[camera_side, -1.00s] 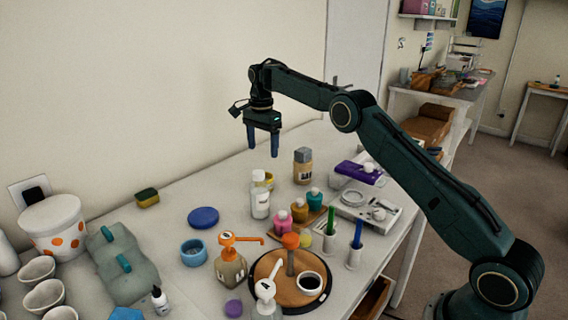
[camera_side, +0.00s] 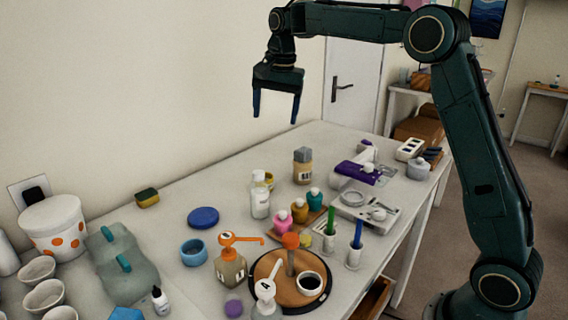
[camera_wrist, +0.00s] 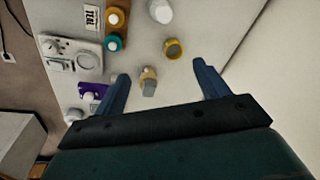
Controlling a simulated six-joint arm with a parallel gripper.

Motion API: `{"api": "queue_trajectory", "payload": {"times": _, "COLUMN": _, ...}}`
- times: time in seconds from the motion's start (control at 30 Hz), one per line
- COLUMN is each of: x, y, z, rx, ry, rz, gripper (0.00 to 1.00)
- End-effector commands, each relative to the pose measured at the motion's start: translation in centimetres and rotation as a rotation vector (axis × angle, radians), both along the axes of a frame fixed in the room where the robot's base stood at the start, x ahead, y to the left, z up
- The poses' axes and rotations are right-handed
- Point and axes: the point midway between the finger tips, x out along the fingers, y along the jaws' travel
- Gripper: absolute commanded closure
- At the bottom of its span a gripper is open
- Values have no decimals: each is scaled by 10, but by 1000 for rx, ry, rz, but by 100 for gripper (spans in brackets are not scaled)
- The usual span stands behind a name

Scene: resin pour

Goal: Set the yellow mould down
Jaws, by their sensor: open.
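The yellow mould (camera_wrist: 173,48) shows in the wrist view as a small round cup with a yellow rim and a grey inside, standing on the white table. In the side view the yellow mould (camera_side: 270,181) is mostly hidden behind a white bottle. My gripper (camera_side: 276,118) is open and empty, high above the table, with its fingers pointing down. In the wrist view my gripper (camera_wrist: 161,72) has its two blue fingers spread wide, with nothing between them and clear of the mould.
A white bottle (camera_side: 260,202) and an amber bottle with a grey cap (camera_side: 302,168) stand near the mould. Pink, amber and teal bottles (camera_side: 299,212) stand in front. A blue disc (camera_side: 203,218) lies to the left. The table's far end is mostly clear.

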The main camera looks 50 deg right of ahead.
Motion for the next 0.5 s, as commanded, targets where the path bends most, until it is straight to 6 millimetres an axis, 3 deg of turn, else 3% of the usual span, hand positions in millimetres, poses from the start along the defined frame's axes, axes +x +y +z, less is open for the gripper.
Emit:
{"api": "queue_trajectory", "payload": {"times": 0.2, "x": -50, "y": 17, "z": 27, "rx": -31, "ry": -49, "rz": 158, "gripper": 26}}
{"api": "queue_trajectory", "payload": {"times": 0.5, "x": -123, "y": 36, "z": 44, "rx": -83, "ry": -111, "rz": 369, "gripper": 26}}
